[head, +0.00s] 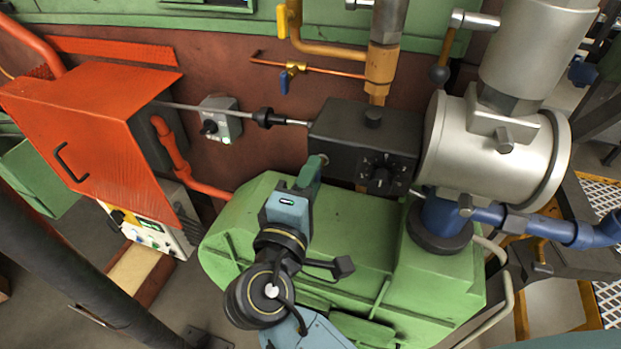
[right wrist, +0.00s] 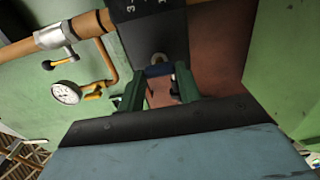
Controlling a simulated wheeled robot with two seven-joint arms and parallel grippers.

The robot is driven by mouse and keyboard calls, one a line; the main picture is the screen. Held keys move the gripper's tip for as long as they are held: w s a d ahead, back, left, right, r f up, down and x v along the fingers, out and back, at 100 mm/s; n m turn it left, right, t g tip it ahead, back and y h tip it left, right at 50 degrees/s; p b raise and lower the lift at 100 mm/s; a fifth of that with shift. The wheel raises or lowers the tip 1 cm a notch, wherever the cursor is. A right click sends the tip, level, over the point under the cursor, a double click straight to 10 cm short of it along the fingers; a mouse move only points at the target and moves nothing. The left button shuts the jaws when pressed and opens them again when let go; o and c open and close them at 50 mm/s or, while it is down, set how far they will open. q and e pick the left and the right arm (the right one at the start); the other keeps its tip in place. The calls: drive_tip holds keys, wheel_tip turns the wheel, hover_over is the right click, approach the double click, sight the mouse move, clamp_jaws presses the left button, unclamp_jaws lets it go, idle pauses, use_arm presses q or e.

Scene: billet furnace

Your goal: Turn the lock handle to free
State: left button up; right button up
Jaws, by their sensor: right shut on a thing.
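My right gripper (head: 311,168) reaches up from the bottom centre to the lower left side of a black box (head: 345,130). Its green fingers show in the right wrist view (right wrist: 158,86), shut on a short dark blue piece (right wrist: 158,70), which I take for the lock handle. The piece sits at a round grey boss (right wrist: 158,57) on the black box. In the head view the fingers hide most of the handle, and its turn angle is hard to tell. My left gripper is not in view.
A black dial (head: 381,172) is on the box's front. A grey metal cylinder (head: 480,150) stands right of it, and a green housing (head: 350,240) lies below. An orange cabinet (head: 85,120) is at left. A pressure gauge (right wrist: 66,93) shows in the wrist view.

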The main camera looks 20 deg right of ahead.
drive_tip(key=o, duration=1)
